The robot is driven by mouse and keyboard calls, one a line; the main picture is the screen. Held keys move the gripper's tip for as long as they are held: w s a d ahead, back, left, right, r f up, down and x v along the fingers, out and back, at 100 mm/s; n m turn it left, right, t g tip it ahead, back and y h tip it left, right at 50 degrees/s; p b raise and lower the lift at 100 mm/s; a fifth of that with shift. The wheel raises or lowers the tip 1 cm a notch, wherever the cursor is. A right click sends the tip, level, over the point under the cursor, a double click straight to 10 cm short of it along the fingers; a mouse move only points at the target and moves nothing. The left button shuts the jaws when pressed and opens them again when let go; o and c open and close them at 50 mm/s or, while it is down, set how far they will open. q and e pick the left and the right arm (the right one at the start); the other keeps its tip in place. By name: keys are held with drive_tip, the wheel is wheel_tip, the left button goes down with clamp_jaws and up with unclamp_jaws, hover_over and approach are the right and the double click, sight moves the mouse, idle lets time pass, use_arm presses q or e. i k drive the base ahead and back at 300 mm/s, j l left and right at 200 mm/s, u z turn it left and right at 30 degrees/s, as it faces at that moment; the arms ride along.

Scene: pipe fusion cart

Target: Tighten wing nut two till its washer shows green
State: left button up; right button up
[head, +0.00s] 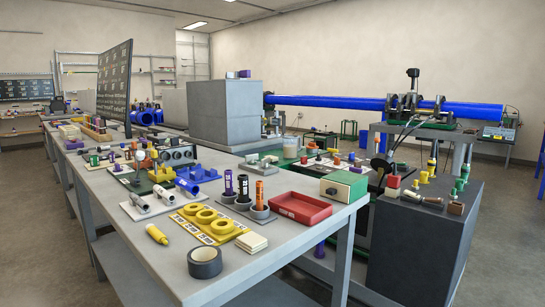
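A long blue pipe (340,101) runs across the back right and passes through a dark clamp unit (410,106) with a black upright handle on top. The clamp unit stands on a grey cart or stand with a green base. I cannot make out any wing nut, its number or its washer colour at this distance. Neither of my grippers shows in the head view.
A grey workbench (110,240) fills the foreground, holding a black tape roll (205,263), a yellow ring tray (209,224), a red tray (300,208) and a green-sided box (344,185). A dark grey cabinet (425,250) with small green and yellow parts stands right. Floor shows far right.

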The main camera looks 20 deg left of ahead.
sight(265, 161)
drive_tip(key=i+l, duration=0.2)
drive_tip(key=l, duration=0.15)
drive_tip(key=i+l+u, duration=0.15)
drive_tip(key=i+l, duration=0.3)
drive_tip(key=l, duration=0.25)
drive_tip(key=u, duration=0.05)
